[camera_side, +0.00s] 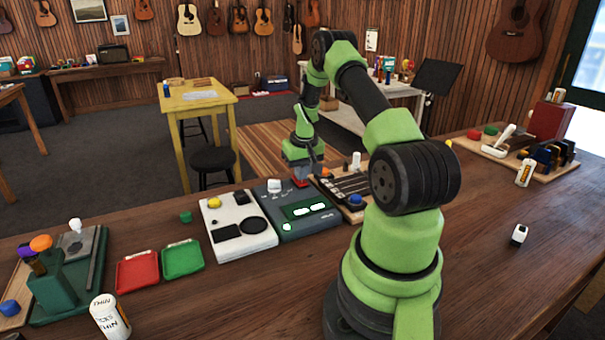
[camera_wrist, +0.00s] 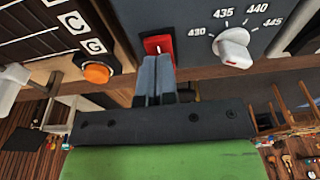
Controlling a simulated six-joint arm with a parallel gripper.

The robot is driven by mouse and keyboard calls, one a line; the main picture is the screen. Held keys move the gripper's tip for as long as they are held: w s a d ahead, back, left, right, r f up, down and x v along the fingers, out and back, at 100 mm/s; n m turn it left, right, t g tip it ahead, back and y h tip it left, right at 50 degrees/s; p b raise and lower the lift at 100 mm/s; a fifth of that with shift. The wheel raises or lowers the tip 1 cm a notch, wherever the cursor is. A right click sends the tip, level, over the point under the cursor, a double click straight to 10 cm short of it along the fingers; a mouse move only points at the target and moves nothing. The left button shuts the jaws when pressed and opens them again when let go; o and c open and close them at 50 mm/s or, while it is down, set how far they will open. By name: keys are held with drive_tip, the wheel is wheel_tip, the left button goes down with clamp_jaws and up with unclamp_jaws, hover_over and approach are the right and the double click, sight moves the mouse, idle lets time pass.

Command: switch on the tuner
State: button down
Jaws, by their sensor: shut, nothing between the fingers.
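My gripper (camera_side: 301,180) is shut and empty. In the wrist view its fingertips (camera_wrist: 155,62) are right at the switch and overlap its lower part. I cannot tell whether they press it.
A white device (camera_side: 238,240) stands close left of the tuner. A board with dark strips and an orange button (camera_wrist: 96,73) stands close right of it. Red (camera_side: 137,271) and green (camera_side: 182,259) trays lie farther left. The bench at front right is mostly clear.

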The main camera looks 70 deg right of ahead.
idle(0.3)
drive_tip(key=shift+r, duration=0.35)
wheel_tip(320, 180, up, 5)
drive_tip(key=shift+s+a+f, duration=0.15)
drive_tip(key=shift+f, duration=0.05)
wheel_tip(320, 180, up, 8)
drive_tip(key=s+a, duration=0.2)
drive_tip(key=shift+s+a+f, duration=0.15)
drive_tip(key=shift+s+a, duration=0.2)
drive_tip(key=shift+a, duration=0.05)
